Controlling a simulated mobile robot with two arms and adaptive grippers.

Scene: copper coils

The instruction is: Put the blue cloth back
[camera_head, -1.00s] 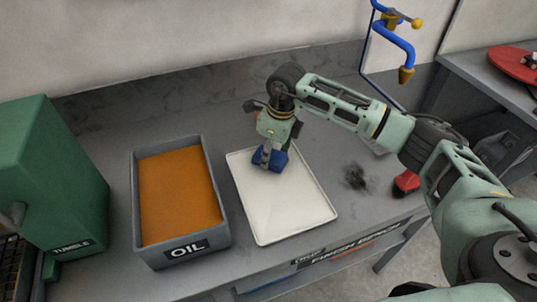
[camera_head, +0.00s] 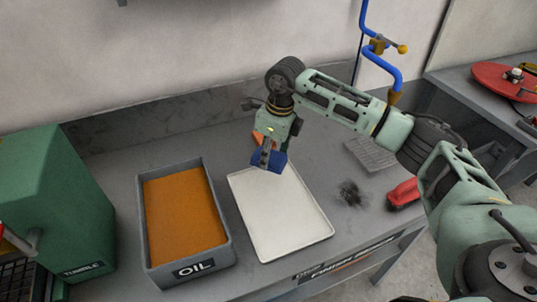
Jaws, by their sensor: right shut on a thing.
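The blue cloth (camera_head: 273,161) is a small folded block in my right gripper (camera_head: 266,159). My right gripper points down and is shut on it. The cloth is at the far end of the white tray (camera_head: 281,218), over or just above its surface; I cannot tell if it touches. An orange thing (camera_head: 258,138) shows partly behind the gripper. My left gripper is not in view.
A grey OIL bin (camera_head: 218,262) with orange-brown contents stands left of the tray. A green TUMBLE machine (camera_head: 60,200) is at the left. A red object (camera_head: 403,193), a grey ridged plate (camera_head: 370,154) and a dark smudge (camera_head: 351,193) lie right. A blue pipe (camera_head: 385,60) hangs above.

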